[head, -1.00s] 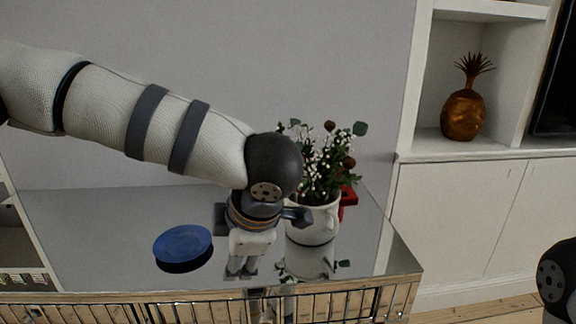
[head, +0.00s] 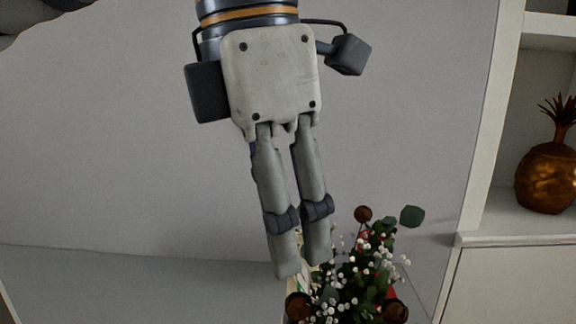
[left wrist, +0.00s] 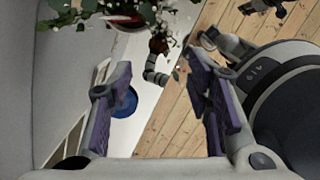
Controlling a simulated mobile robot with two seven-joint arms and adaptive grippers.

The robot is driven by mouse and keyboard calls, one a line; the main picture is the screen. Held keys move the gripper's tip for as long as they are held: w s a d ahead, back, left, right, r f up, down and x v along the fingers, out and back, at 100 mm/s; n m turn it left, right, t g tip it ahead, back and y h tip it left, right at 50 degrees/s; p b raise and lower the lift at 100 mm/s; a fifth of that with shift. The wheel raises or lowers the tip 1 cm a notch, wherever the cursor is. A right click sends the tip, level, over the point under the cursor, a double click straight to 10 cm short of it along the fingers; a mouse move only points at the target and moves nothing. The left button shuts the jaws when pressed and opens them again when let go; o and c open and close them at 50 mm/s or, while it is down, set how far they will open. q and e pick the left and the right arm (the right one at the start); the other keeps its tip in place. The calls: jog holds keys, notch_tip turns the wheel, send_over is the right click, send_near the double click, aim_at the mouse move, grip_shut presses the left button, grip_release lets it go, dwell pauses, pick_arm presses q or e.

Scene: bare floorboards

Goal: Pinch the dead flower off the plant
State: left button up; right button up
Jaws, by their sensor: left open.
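My left gripper (head: 304,268) points down in the head view, with a gap between its two fingers and nothing seen in them. Its fingertips are just left of and above the plant (head: 352,282), seen against its edge; I cannot tell whether they touch it. The plant has green leaves, small white blossoms and brown round heads, one at the top (head: 363,214), one at lower left (head: 299,306) and one at lower right (head: 394,311). I cannot tell which is the dead flower. In the left wrist view the fingers (left wrist: 160,103) are apart and leaves (left wrist: 88,10) show at the top. The pot is out of the head view.
A blue plate (left wrist: 124,102) shows beyond the fingers in the left wrist view, with floorboards (left wrist: 180,115) to its right. White shelving with a copper pineapple ornament (head: 548,178) stands at the right in the head view. A bare wall (head: 120,150) is behind.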

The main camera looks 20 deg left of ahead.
aim_at(298, 296)
pick_arm(q)
jog(key=f, duration=0.5)
jog(key=w+d+f, duration=0.1)
jog(key=f, duration=0.2)
jog(key=shift+w+f, duration=0.1)
jog(key=shift+f, duration=0.15)
grip_shut()
